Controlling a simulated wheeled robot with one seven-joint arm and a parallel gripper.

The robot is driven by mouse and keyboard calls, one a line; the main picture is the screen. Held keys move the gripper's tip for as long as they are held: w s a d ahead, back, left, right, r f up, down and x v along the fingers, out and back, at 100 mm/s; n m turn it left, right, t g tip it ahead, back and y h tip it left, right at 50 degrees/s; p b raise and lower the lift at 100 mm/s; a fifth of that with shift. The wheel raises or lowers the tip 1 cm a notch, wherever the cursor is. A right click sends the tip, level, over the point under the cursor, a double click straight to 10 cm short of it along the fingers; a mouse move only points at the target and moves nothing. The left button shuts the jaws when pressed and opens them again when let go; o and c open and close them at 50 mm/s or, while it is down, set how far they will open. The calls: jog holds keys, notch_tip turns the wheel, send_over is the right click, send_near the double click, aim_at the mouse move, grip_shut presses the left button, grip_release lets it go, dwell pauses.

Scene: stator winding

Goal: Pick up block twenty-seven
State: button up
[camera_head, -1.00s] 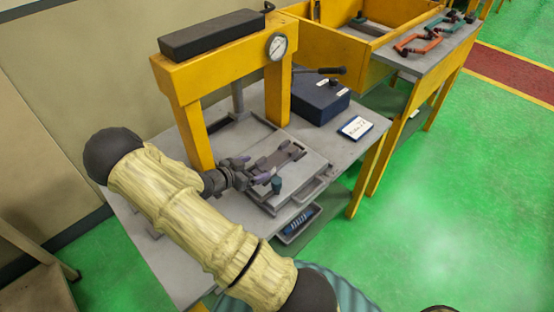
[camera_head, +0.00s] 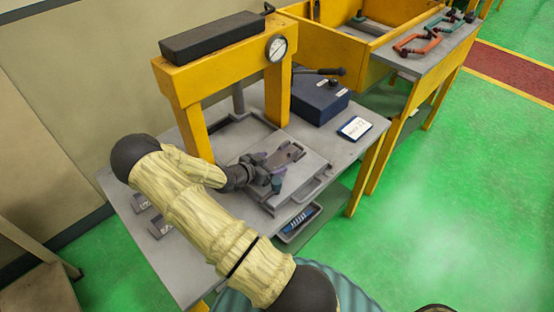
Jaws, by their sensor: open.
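My gripper (camera_head: 271,168) is open, low over the grey plate in front of the yellow press. A dark grey elongated piece (camera_head: 290,152) lies on that plate, just beyond my fingertips; I cannot tell whether they touch it. A small card (camera_head: 355,128) on the table to the right carries writing too small to read surely. Two small grey blocks, one nearer (camera_head: 160,228) and one farther (camera_head: 141,202), lie at the table's left with unreadable marks. No number shows clearly, so I cannot tell which piece is block twenty-seven.
The yellow press (camera_head: 230,66) with a gauge (camera_head: 277,47) stands over the back of the table. A dark blue box (camera_head: 320,95) with a lever stands right of it. A small dark peg (camera_head: 277,184) stands near my lower finger. A tray (camera_head: 298,224) sits below the plate.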

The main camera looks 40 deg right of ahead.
aim_at(270, 164)
jog(key=shift+c, duration=0.2)
dwell(0.3)
jog(key=c, duration=1.4)
jog(key=shift+c, duration=0.2)
notch_tip(270, 164, up, 10)
jog(key=shift+b, duration=0.35)
